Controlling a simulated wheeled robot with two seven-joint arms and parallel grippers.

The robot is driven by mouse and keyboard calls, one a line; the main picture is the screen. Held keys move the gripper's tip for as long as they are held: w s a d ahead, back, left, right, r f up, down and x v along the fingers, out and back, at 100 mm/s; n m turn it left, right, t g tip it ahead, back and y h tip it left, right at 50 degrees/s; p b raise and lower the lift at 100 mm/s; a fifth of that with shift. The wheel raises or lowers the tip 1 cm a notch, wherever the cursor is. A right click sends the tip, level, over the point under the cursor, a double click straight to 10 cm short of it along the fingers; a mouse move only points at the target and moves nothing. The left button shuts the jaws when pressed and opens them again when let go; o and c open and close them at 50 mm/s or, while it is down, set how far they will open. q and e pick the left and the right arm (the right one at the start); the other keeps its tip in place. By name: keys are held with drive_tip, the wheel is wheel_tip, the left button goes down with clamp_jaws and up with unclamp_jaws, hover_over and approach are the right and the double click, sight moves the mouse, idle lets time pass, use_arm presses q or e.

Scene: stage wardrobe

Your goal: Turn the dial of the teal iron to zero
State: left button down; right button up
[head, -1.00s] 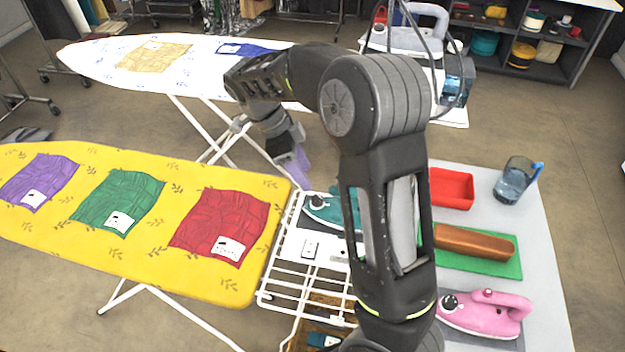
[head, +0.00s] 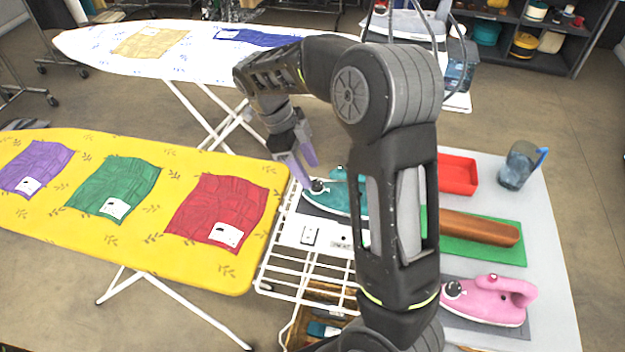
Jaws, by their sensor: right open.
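The teal iron (head: 345,199) rests on the wire rack (head: 284,268) at the end of the yellow ironing board. My right arm's link hides its right part. Its dark dial (head: 318,186) shows at the iron's left end. My right gripper (head: 306,174) is open, with its purple fingers pointing down just above and left of the dial. I cannot tell whether a finger touches the dial. My left gripper is not in view.
A pink iron (head: 490,300), a brown wooden block on a green mat (head: 511,252), a red tray (head: 458,176) and a blue jug (head: 520,165) stand on the grey table at right. The yellow board (head: 150,250) holds purple, green and red cloths.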

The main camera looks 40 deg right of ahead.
sight(316, 183)
drive_tip(key=shift+x, duration=1.6)
drive_tip(key=shift+c, duration=0.2)
clamp_jaws()
